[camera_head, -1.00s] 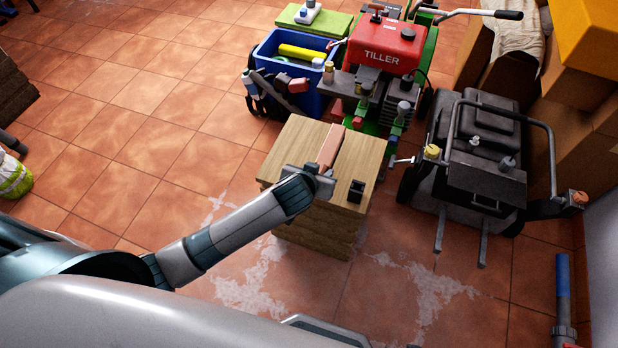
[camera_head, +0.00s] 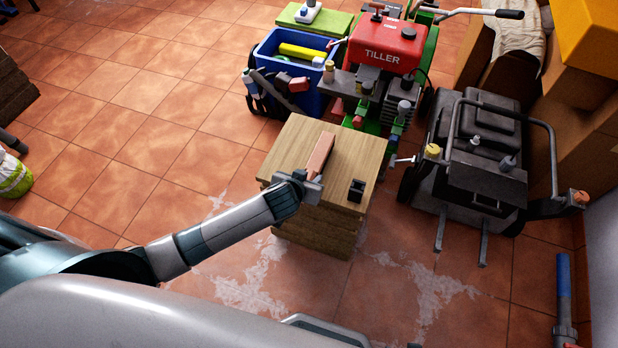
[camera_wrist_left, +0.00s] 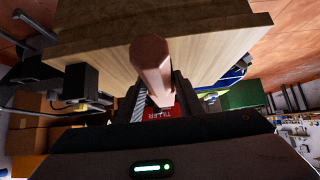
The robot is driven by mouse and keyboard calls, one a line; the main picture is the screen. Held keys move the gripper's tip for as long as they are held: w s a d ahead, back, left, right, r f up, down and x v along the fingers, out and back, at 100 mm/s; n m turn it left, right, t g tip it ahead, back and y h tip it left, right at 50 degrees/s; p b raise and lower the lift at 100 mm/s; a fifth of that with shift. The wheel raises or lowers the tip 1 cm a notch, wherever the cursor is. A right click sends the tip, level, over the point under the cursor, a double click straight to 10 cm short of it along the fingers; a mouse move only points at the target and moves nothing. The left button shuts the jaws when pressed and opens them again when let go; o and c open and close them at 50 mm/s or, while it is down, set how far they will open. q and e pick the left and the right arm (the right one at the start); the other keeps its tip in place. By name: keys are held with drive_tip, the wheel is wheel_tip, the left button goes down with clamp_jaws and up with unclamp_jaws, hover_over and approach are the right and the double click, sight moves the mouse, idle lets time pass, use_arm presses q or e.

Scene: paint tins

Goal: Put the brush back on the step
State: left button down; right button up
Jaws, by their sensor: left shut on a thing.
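A long reddish-brown bar, which I take to be the brush (camera_head: 320,154), shows over the top of the pale wooden step (camera_head: 285,148). My left gripper (camera_head: 311,186) is shut on its near end, at the step's front left edge. In the left wrist view the brown handle of the brush (camera_wrist_left: 151,62) rises between the fingers (camera_wrist_left: 155,100), with the step (camera_wrist_left: 220,45) behind it. I cannot tell whether the brush touches the step. Its far end is hidden in the wrist view. My right gripper is not in view.
A small dark object (camera_head: 357,189) sits on the step's right front part. Behind stand a red tiller (camera_head: 385,48) and a blue bin (camera_head: 270,48); a dark wheeled machine (camera_head: 480,150) is at the right. Tiled floor at the left is open.

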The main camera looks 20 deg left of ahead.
use_arm(q)
drive_tip(key=shift+f, duration=0.2)
drive_tip(key=shift+f, duration=0.1)
drive_tip(key=c, duration=1.2)
unclamp_jaws()
drive_tip(key=shift+s, duration=0.1)
drive_tip(key=p+v, duration=0.1)
drive_tip(key=v, duration=1.1)
